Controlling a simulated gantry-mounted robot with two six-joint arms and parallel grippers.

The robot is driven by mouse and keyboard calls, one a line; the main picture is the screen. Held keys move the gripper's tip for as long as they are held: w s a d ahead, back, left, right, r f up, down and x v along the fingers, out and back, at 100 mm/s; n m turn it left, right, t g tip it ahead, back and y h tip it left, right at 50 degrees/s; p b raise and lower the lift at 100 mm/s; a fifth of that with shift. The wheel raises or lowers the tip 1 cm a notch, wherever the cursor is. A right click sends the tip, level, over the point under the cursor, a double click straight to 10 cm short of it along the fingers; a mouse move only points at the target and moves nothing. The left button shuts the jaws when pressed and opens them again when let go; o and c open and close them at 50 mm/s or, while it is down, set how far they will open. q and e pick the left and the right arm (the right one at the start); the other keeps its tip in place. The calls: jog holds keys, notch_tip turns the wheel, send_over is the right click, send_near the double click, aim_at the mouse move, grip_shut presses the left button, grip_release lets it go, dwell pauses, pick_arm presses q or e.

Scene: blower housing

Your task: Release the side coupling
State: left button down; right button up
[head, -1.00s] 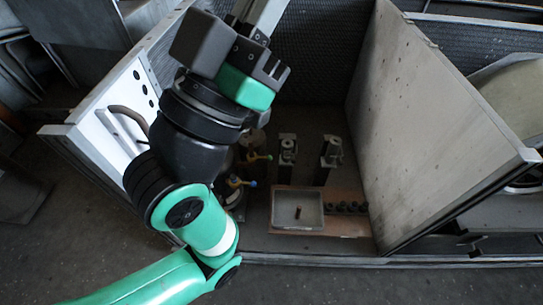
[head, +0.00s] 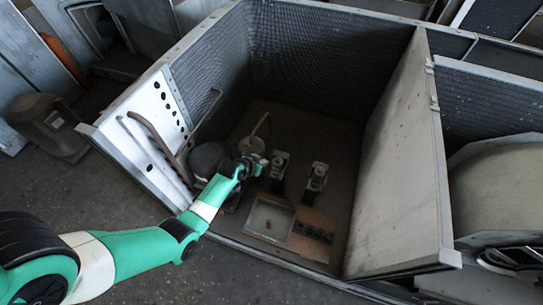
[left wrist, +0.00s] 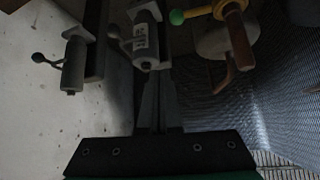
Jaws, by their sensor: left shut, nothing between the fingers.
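My left gripper (head: 258,166) is low inside the housing, close beside a dark post coupling (head: 279,166). In the left wrist view its slim fingers (left wrist: 154,78) are together and empty. Their tips are near the lower end of a grey cylinder coupling (left wrist: 147,42) with a small ball lever; I cannot tell if they touch it. A second grey coupling with a ball lever (left wrist: 73,64) is at left. At upper right a rusty pipe (left wrist: 239,42) passes through a round fitting with a green-ball lever (left wrist: 178,17). I cannot tell which is the side coupling. My right gripper is not in view.
The housing has a white perforated left wall (head: 150,105) with a bent pipe, and a tall grey partition (head: 405,160) at right. A shallow tray (head: 268,219) and several dark knobs (head: 313,232) are at the front. Open floor lies toward the back.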

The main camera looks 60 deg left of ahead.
pick_arm(q)
jog(key=w+a+f+b, duration=0.4)
jog(key=a+f+b, duration=0.1)
jog(key=f+b, duration=0.35)
jog(key=s, duration=0.1)
jog(key=s+d, duration=0.1)
jog(key=s+r+p, duration=0.1)
jog(key=s, duration=0.1)
jog(key=shift+d, duration=0.35)
jog(key=shift+w, duration=0.1)
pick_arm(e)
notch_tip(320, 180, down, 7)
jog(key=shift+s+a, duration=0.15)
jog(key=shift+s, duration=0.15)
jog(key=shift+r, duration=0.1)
pick_arm(q)
jog(key=shift+d, duration=0.1)
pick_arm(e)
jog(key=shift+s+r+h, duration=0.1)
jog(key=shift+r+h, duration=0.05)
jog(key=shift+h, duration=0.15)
